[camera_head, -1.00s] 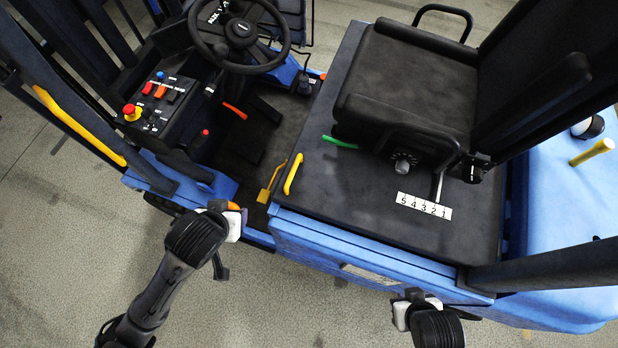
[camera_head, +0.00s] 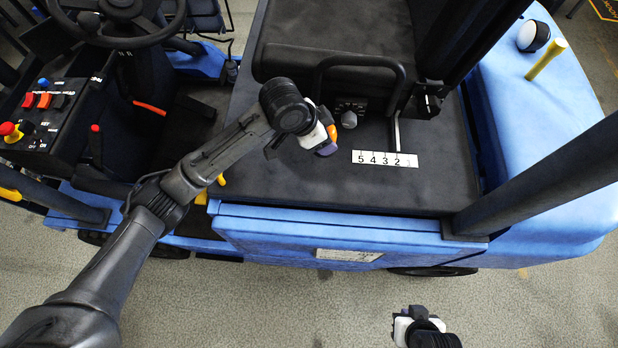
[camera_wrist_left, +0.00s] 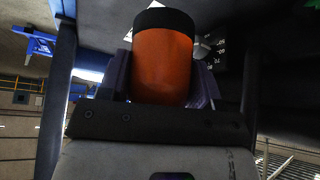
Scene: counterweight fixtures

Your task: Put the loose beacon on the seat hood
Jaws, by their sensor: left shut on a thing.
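My left gripper (camera_head: 328,138) is over the black seat hood (camera_head: 290,187), beside the seat. It is shut on the beacon, an orange cylinder with a black end. Only a bit of the beacon (camera_head: 349,119) shows past the gripper in the head view. In the left wrist view the beacon (camera_wrist_left: 163,62) stands between the two purple fingers. I cannot tell how high it is above the hood. My right gripper (camera_head: 416,322) is over the floor in front of the blue body, away from the hood; its jaw opening cannot be made out.
The seat (camera_head: 330,45) and its armrest stand behind the gripper. A number strip (camera_head: 385,159) and an upright lever (camera_head: 397,132) are right of it. A dark post (camera_head: 540,175) crosses at right. The hood's front left area looks bare.

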